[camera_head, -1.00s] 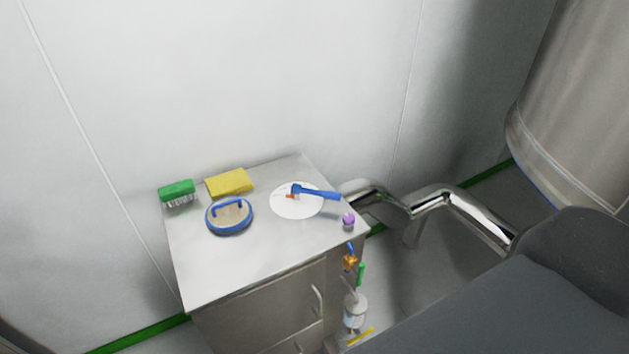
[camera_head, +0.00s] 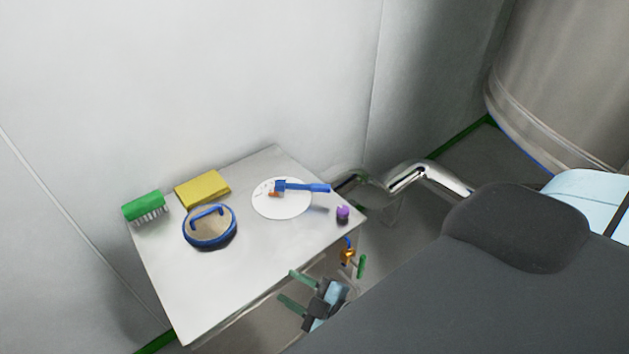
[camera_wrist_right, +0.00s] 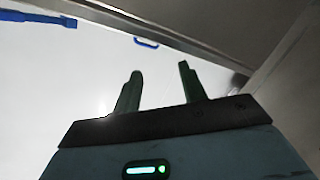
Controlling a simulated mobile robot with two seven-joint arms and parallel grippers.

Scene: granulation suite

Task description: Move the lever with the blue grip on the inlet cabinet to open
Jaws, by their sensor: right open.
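The lever with the blue grip (camera_head: 308,187) sits on a round white dial plate (camera_head: 283,207) on top of the steel inlet cabinet (camera_head: 200,292). Its grip points right in the head view, with a small orange mark near its pivot. Part of a blue bar, likely this grip (camera_wrist_right: 38,18), shows at the top left of the right wrist view. My right gripper (camera_head: 286,288) is open and empty at the cabinet's front edge, apart from the lever. Its two green fingers (camera_wrist_right: 158,85) also show in the right wrist view. My left gripper is not in view.
On the cabinet top are a green brush (camera_head: 143,206), a yellow sponge (camera_head: 203,188), a round blue-rimmed lid with a handle (camera_head: 209,227) and a purple knob (camera_head: 342,214). An orange valve (camera_head: 347,256) hangs at the side. A steel pipe (camera_head: 425,175) runs right.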

